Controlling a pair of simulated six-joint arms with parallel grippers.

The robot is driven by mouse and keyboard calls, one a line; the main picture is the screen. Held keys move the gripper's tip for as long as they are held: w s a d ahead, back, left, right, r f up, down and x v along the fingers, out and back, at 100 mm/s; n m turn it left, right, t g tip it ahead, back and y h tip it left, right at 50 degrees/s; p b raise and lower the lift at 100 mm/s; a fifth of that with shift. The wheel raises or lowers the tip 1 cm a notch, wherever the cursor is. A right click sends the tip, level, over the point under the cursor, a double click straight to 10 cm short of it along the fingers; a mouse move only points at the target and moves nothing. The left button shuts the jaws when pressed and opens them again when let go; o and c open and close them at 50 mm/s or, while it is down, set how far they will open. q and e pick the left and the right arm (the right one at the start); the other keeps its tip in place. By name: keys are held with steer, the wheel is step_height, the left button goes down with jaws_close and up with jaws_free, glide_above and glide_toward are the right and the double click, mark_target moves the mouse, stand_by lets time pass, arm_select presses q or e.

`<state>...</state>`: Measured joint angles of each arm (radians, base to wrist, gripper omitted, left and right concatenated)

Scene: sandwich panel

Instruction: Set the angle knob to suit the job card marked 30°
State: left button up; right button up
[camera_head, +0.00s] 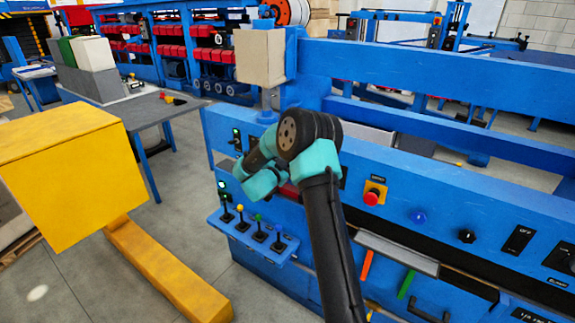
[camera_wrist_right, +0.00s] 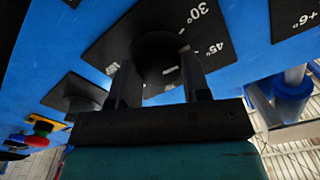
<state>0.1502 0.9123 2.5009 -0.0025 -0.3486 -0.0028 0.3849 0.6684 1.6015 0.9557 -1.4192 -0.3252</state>
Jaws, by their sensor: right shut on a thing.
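In the right wrist view the black angle knob (camera_wrist_right: 160,45) sits on a black dial plate (camera_wrist_right: 112,42) with white marks, "30°" and "45°" readable at its right. My right gripper (camera_wrist_right: 158,64) has one finger on each side of the knob and is shut on it. Small white marks show between the fingers; which one is the knob's pointer I cannot tell. In the head view my right arm reaches up to the blue panel (camera_head: 455,222) and hides the knob and fingertips. My left gripper is not in view. I cannot make out a job card marked 30°.
A red button on a yellow box (camera_head: 374,193), a blue button (camera_head: 417,216) and a black knob (camera_head: 467,236) are right of my arm. Several small levers stand on a blue shelf (camera_head: 240,232) at left. A yellow machine block (camera_head: 70,165) stands farther left.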

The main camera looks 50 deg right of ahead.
steer(key=n, duration=0.5)
stand_by(0.5)
steer(key=o, duration=0.9)
steer(key=shift+a, duration=0.15)
steer(key=s+a, duration=0.2)
steer(key=a, duration=1.5)
steer(key=shift+s, duration=0.25)
